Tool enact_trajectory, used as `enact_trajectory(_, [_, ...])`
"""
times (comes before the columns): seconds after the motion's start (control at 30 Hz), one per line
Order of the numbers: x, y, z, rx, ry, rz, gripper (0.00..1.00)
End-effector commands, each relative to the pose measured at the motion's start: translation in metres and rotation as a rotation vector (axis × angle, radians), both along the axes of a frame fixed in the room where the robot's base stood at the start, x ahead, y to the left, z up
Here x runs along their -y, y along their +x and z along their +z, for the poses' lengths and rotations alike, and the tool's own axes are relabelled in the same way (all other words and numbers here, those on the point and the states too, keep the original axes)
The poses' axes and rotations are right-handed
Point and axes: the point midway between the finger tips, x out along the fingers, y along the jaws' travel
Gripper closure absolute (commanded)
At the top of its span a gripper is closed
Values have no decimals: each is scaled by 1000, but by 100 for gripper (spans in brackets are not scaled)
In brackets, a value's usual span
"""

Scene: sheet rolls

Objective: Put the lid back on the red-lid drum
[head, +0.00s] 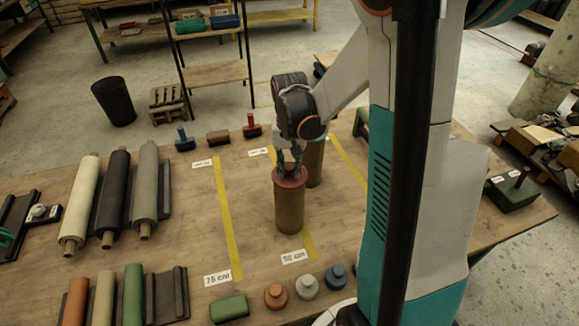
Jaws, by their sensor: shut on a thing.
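The brown drum (289,212) stands upright on the wooden table near the middle of the head view. A red lid (296,182) lies level at the top of the drum, in line with its rim. My gripper (290,169) points down from above and is shut on the red lid at its middle. The grip point is partly hidden by the fingers. I cannot tell whether the lid is fully seated or slightly above the rim. A second brown drum (316,163) stands just behind and to the right, its top partly covered by my arm.
Yellow tape strips (228,215) and white labels mark the table (180,235). Sheet rolls (117,195) lie at left. A green block (229,308) and several knobbed pieces (307,285) sit at the front. Red and blue stamp-like tools (252,128) stand at the back. Table left of the drum is clear.

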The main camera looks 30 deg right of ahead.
Motion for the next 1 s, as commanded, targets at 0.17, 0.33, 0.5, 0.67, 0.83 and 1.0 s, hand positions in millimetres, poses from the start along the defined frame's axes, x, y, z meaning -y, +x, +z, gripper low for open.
enact_trajectory(0.17, [0, 0, 0, 0, 0, 0, 97])
enact_trajectory(0.33, [0, 0, 0, 0, 0, 0, 56])
enact_trajectory(0.5, [0, 0, 0, 0, 0, 0, 53])
enact_trajectory(0.67, [0, 0, 0, 0, 0, 0, 41])
enact_trajectory(0.83, [0, 0, 0, 0, 0, 0, 33])
enact_trajectory(1.0, [0, 0, 0, 0, 0, 0, 33])
